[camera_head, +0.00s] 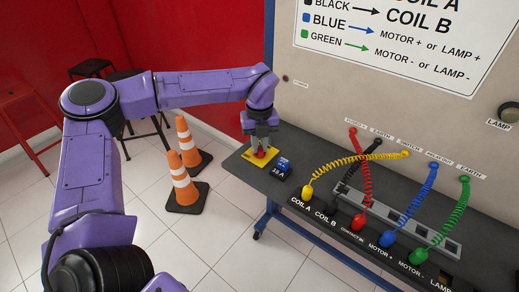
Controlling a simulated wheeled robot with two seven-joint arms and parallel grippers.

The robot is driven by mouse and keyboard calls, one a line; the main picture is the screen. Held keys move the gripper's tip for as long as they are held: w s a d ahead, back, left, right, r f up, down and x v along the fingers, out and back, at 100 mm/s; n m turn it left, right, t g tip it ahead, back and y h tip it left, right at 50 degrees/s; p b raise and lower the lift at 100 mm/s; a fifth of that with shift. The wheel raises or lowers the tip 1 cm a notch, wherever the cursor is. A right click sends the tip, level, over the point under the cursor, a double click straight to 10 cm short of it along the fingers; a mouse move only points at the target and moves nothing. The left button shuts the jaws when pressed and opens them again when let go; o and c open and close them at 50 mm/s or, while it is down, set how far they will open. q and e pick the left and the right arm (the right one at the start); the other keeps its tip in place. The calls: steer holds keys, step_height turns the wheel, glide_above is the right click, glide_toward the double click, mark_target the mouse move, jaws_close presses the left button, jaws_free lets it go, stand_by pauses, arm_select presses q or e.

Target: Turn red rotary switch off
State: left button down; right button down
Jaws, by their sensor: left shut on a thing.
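The red rotary switch (260,153) sits on a yellow plate (256,160) at the left end of the dark bench top. My left gripper (261,148) points down from above and is shut on the switch. The fingers cover much of the knob, so its turn position cannot be told. My right gripper is not in view.
A small blue-topped 15 A block (282,167) stands close to the right of the plate. Coiled yellow, red, blue and green cables (418,196) run from the panel (350,90) to the bench's front. Traffic cones (183,185) stand on the floor at left.

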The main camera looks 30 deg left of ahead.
mark_target(260, 147)
arm_select(q)
steer(key=n+b, duration=0.5)
steer(key=shift+f, duration=0.2)
steer(key=shift+r+n+b, duration=0.2)
steer(key=shift+n+b, duration=1.05)
steer(key=shift+n, duration=0.35)
steer(key=c, duration=1.1)
jaws_free()
step_height(260, 147, up, 11)
steer(key=shift+f, duration=0.2)
